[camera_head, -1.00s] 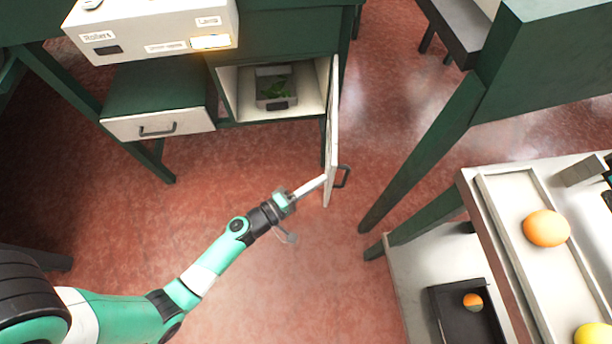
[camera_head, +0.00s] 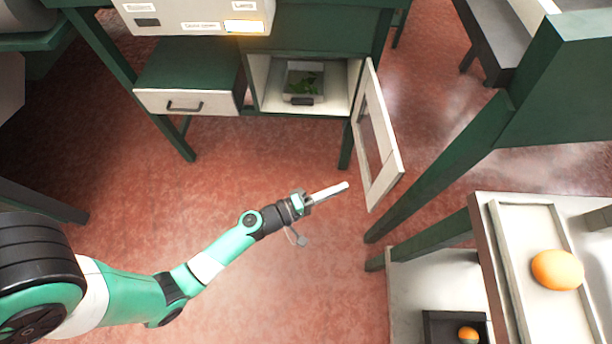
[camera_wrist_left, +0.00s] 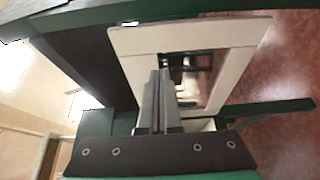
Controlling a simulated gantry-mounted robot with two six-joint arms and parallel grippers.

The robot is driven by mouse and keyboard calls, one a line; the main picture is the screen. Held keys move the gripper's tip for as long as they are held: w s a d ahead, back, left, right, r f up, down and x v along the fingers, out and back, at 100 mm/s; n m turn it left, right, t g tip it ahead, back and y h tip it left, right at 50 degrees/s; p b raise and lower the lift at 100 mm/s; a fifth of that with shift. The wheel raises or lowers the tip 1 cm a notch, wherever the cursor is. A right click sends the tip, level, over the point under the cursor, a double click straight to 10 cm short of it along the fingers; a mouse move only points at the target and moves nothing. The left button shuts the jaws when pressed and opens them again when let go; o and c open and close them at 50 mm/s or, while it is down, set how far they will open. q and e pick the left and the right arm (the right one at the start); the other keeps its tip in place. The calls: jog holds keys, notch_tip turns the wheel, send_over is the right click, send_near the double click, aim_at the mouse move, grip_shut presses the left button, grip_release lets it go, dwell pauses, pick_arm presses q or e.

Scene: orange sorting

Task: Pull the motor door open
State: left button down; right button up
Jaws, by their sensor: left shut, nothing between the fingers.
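The motor door (camera_head: 375,135), a pale panel with a framed recess, stands swung wide open at the right side of the cabinet compartment (camera_head: 257,85). Its inner face shows, and its handle is hidden in the head view. My left gripper (camera_head: 346,185) is shut and empty, just left of the door's lower part, with a small gap of floor between them. In the left wrist view the shut fingers (camera_wrist_left: 158,80) point at the door's pale frame (camera_wrist_left: 240,50). My right gripper is not in view.
A grey bin (camera_head: 303,84) with green items sits inside the compartment. A closed drawer (camera_head: 185,102) is to its left. A green table leg (camera_head: 440,165) stands right of the door. A tray (camera_head: 515,245) with an orange (camera_head: 557,270) is at right. Floor below is clear.

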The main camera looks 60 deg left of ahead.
pick_arm(q)
jog(key=s+d+b, duration=0.1)
jog(key=s+d, duration=0.2)
jog(key=s, duration=0.6)
jog(key=shift+s+b, duration=0.3)
jog(key=shift+b, duration=0.1)
jog(key=shift+r, duration=0.1)
